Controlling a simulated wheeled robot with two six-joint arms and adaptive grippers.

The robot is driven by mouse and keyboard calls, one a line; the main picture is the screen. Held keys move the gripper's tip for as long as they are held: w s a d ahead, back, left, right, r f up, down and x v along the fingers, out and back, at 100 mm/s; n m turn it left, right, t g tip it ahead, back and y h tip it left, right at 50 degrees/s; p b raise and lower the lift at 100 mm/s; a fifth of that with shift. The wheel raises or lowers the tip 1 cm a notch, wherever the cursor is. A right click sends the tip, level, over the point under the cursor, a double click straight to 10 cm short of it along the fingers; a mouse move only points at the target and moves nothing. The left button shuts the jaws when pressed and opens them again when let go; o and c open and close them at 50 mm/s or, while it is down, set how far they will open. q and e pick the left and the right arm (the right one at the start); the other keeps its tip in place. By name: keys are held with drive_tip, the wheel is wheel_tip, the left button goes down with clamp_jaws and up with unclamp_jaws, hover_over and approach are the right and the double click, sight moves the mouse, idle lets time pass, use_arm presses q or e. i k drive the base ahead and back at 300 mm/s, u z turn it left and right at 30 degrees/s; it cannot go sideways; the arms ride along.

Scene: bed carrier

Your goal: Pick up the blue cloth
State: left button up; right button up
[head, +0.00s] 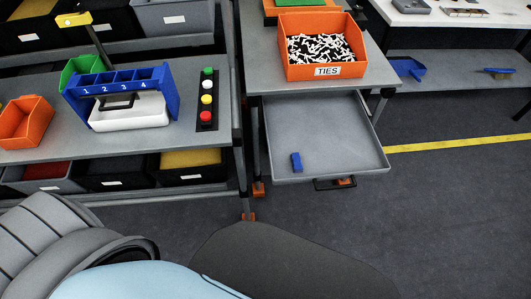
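A small blue item (296,161) lies in the open grey drawer (340,128), near its front left corner. It is small and block-like in this view, so I cannot tell whether it is the blue cloth. No other thing in view is clearly a cloth. Neither of my grippers is in view.
Above the drawer, an orange bin (287,68) of ties stands on a grey table. A blue divider rack (78,93), a white case (130,112) and a strip of coloured buttons (207,100) sit on the left bench. Most of the drawer is bare. Open floor (440,215) lies to the right.

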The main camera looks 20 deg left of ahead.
sight(296, 160)
drive_tip(key=u, duration=0.75)
drive_tip(key=k, duration=0.45)
drive_tip(key=u, duration=1.25)
drive_tip(key=i, duration=0.3)
drive_tip(key=z, duration=0.85)
drive_tip(key=i, duration=0.9)
drive_tip(key=z, duration=0.85)
